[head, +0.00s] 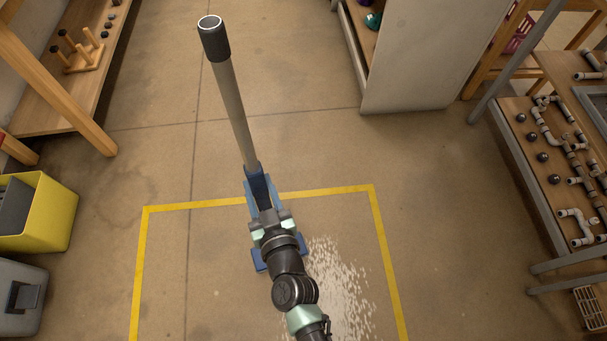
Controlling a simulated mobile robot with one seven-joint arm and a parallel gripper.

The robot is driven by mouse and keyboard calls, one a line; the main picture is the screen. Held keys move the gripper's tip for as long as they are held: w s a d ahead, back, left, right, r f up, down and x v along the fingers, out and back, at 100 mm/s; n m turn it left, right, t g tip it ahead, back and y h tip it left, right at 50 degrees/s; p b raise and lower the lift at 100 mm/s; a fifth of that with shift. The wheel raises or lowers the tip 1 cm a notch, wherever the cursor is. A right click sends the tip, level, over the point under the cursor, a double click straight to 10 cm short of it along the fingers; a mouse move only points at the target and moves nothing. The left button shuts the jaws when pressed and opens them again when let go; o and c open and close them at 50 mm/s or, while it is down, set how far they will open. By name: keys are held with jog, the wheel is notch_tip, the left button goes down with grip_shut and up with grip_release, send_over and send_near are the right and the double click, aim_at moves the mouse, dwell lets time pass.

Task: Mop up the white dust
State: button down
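A mop with a grey pole, a dark grip end and a blue head holder (236,115) stands tilted over the floor, its top leaning toward the camera and left. My gripper (268,218) is at the blue lower part of the mop, with its fingers on either side and apparently shut on it. Blue parts of the mop head (260,262) show at floor level, partly hidden by my arm. White dust (345,285) lies scattered on the floor to the right of the gripper, inside a yellow tape outline (260,197). My arm hides part of the dust.
A yellow bin (52,215) and a grey case (20,300) stand at the left. A wooden shelf (75,60) is at upper left. A white cabinet (425,60) is at the top, and a workbench with pipes (560,150) is at the right. The taped floor is otherwise clear.

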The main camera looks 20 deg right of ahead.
jog(key=w+d+f+b, duration=0.6)
jog(key=d+f+b, duration=0.5)
jog(key=b, duration=0.7)
jog(key=shift+w+d+f, duration=0.2)
jog(key=shift+d, duration=0.5)
jog(key=shift+w+a, duration=0.1)
